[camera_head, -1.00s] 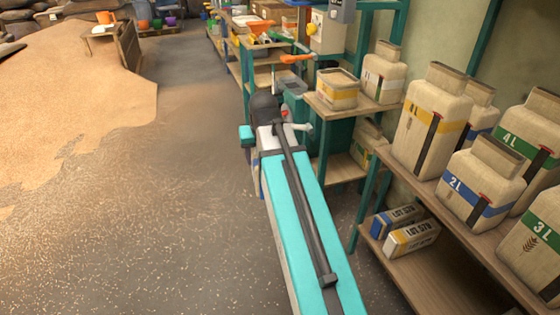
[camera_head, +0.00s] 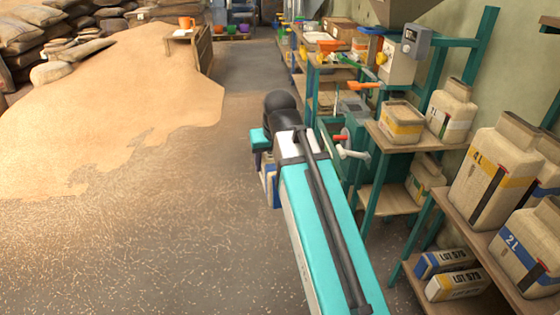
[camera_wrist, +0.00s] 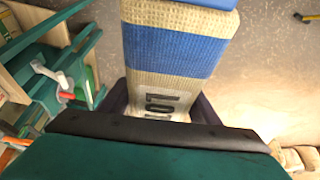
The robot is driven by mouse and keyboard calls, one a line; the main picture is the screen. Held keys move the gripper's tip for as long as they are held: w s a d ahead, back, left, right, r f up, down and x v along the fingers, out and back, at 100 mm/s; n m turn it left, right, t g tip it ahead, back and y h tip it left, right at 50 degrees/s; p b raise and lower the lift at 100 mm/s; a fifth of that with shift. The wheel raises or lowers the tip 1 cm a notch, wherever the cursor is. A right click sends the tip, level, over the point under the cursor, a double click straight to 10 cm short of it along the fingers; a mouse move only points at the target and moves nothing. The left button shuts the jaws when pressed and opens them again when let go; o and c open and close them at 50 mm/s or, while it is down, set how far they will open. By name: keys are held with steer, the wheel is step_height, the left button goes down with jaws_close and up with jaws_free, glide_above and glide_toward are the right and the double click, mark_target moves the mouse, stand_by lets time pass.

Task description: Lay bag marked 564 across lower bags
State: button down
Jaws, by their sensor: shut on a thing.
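My gripper (camera_wrist: 160,105) is shut on a woven cream bag with a blue band (camera_wrist: 172,48). Part of its dark lettering, apparently "LOT", shows between the fingers; its number is hidden. In the head view the held bag (camera_head: 271,188) shows only as a blue and cream edge beyond my arm, over open floor. Two small bags, blue-ended LOT 576 (camera_head: 447,260) and yellow-banded LOT 579 (camera_head: 458,284), lie side by side on the lower right shelf, apart from my gripper. Large grey-brown sacks (camera_head: 28,42) are piled at the far left.
A grain heap (camera_head: 130,100) spreads over the left floor. Shelves line the right, with large containers marked 4L (camera_head: 487,170) and 2L (camera_head: 525,250). A crank handle (camera_head: 350,153) juts out right of my arm. The middle floor is clear.

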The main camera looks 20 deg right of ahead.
mark_target(272, 165)
steer(key=shift+n, duration=0.3)
steer(key=shift+s+a+r+p, duration=0.1)
steer(key=shift+a+r+p, duration=0.35)
steer(key=shift+r+p, duration=0.45)
steer(key=shift+s+a+r+p, duration=0.15)
steer(key=shift+a+r+p, duration=0.3)
steer(key=shift+r+p, duration=0.4)
steer(key=shift+s+a+r+p, duration=0.1)
steer(key=shift+a+r+p, duration=0.35)
steer(key=shift+r+p, duration=0.45)
steer(key=shift+s, duration=0.1)
